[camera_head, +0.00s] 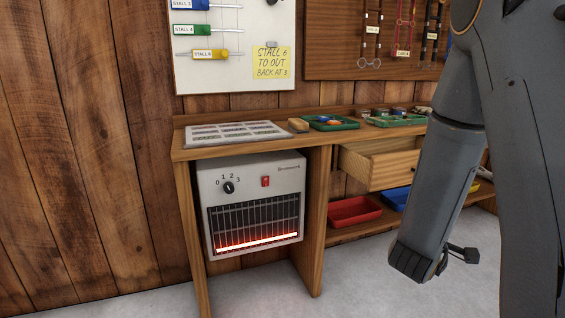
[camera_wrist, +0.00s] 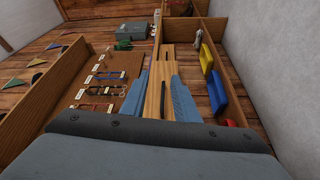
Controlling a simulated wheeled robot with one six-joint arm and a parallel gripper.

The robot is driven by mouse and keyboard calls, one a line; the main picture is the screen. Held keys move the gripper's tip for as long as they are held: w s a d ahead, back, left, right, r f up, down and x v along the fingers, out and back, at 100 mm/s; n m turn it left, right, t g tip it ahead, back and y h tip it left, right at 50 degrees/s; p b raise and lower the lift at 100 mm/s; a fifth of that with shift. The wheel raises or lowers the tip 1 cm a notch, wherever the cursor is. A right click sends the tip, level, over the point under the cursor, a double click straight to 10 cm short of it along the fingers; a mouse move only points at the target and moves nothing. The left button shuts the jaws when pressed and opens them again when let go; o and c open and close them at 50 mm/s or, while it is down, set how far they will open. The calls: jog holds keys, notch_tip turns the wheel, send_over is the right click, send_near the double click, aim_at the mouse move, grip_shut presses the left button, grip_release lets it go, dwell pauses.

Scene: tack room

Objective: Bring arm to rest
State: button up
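My arm (camera_head: 445,180) hangs down at the right of the head view, in front of the bench's right part. Its lower link ends in a dark ribbed part, with a small dark piece beside it. My gripper's fingers cannot be made out in the head view. In the wrist view my gripper (camera_wrist: 160,92) shows two blue-grey fingers standing apart, with a wooden strip visible between them. I see nothing held. The wrist view looks along a room with wooden boards and a pale wall.
A wooden bench (camera_head: 190,152) holds a printed sheet (camera_head: 235,132) and green trays (camera_head: 330,123). A heater (camera_head: 252,205) glows below. A drawer (camera_head: 380,168) stands open, above a red tray (camera_head: 352,211) and a blue tray (camera_head: 397,197). The floor (camera_head: 350,285) in front is clear.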

jog(key=w+a+f+g+y, duration=0.15)
jog(key=a+y, duration=0.55)
jog(key=a, duration=0.8)
jog(key=a+f+y, duration=0.2)
jog(key=a+y, duration=0.4)
jog(key=a, duration=0.8)
jog(key=s+a+g+y, duration=0.4)
jog(key=s+a+g, duration=0.3)
jog(key=s+a, duration=1.15)
jog(key=s+d+r+g+h, duration=0.1)
jog(key=s+d+g, duration=0.1)
jog(key=s, duration=0.6)
jog(key=s+d+r+g, duration=0.1)
jog(key=s+g, duration=0.1)
jog(key=s, duration=0.5)
jog(key=d+r+m+h+p, duration=0.1)
jog(key=d+r+m+p, duration=0.2)
jog(key=d+r+p, duration=0.7)
jog(key=d+r+m+h+p, duration=0.1)
jog(key=d+r+m+p, duration=0.2)
jog(key=d+r+p, duration=0.7)
notch_tip(320, 180, up, 6)
jog(key=p, duration=1.5)
jog(key=shift+d+m, duration=0.15)
jog(key=shift+m, duration=0.25)
jog(key=shift+f, duration=0.15)
